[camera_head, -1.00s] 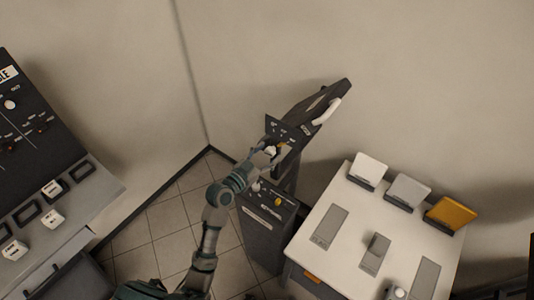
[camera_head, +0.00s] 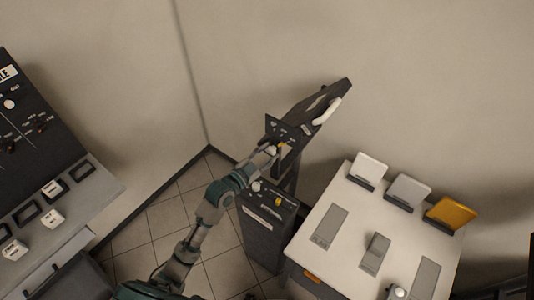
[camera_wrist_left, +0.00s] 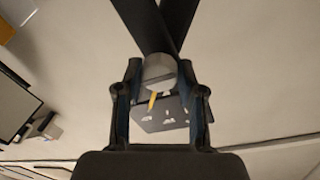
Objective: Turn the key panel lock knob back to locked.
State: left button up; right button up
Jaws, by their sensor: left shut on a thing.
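The key panel (camera_head: 274,125) is a dark plate with white markings on a post by the wall. Its lock knob is round and light grey with a yellow pointer, and shows in the left wrist view (camera_wrist_left: 159,71). My left gripper (camera_head: 268,152) is at the panel face, its fingers on both sides of the knob and shut on it. In the wrist view, the left gripper (camera_wrist_left: 160,95) frames the knob, and the yellow pointer slants down toward the panel markings. The markings are too small to read. My right gripper is not in view.
A dark pedestal (camera_head: 262,235) with small controls stands below the panel. A dark case with a white handle (camera_head: 327,111) is behind it. A white table (camera_head: 338,195) with white, grey and yellow upright plates is at right. A control console (camera_head: 95,205) is at left.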

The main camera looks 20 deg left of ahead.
pick_arm(q)
jog(key=o, duration=1.1)
jog(key=shift+o, duration=0.2)
jog(key=shift+s, duration=0.1)
jog(key=v, duration=1.1)
jog(key=shift+s+a, duration=0.3)
